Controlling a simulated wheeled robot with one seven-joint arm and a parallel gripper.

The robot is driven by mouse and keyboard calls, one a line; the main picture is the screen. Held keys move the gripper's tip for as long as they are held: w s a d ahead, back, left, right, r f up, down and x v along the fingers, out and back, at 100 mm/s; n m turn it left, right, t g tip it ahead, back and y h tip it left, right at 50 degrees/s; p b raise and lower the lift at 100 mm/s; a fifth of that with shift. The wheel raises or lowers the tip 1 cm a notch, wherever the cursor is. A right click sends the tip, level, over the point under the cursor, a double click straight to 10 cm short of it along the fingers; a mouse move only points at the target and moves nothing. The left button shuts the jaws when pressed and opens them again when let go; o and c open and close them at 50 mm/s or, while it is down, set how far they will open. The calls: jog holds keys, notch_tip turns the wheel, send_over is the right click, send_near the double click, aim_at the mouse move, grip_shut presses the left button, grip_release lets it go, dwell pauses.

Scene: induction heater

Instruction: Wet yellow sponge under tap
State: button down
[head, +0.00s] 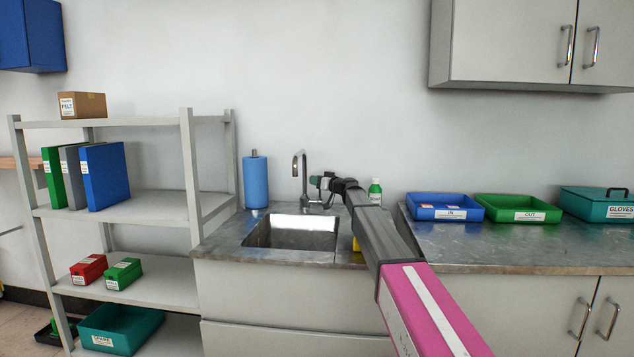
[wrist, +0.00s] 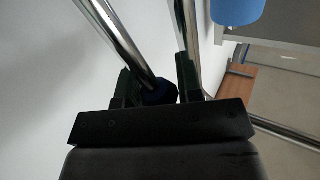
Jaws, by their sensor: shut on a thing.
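My gripper (head: 320,183) is just right of the tap's spout, above the sink's back edge. In the wrist view my gripper (wrist: 158,82) has its two dark fingers on either side of a dark blue knob (wrist: 160,95) at the end of a chrome rod, apparently the tap's lever, and is shut on it. A small yellow patch (head: 356,243) shows at the sink's right side, mostly hidden behind my arm; it may be the sponge. No running water can be made out.
A blue paper roll (head: 255,182) stands left of the tap. A green bottle (head: 375,191) is behind my arm. A blue IN tray (head: 444,213), a green OUT tray (head: 518,214) and a teal gloves box (head: 600,212) occupy the counter at right. Shelves (head: 160,203) stand left.

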jog(key=shift+s+f+n+y, duration=0.1)
jog(key=shift+s+n+y, duration=0.4)
jog(key=shift+s+n, duration=0.3)
jog(key=c, duration=0.8)
grip_release()
jog(key=shift+v, duration=3.75)
jog(key=shift+s, duration=0.15)
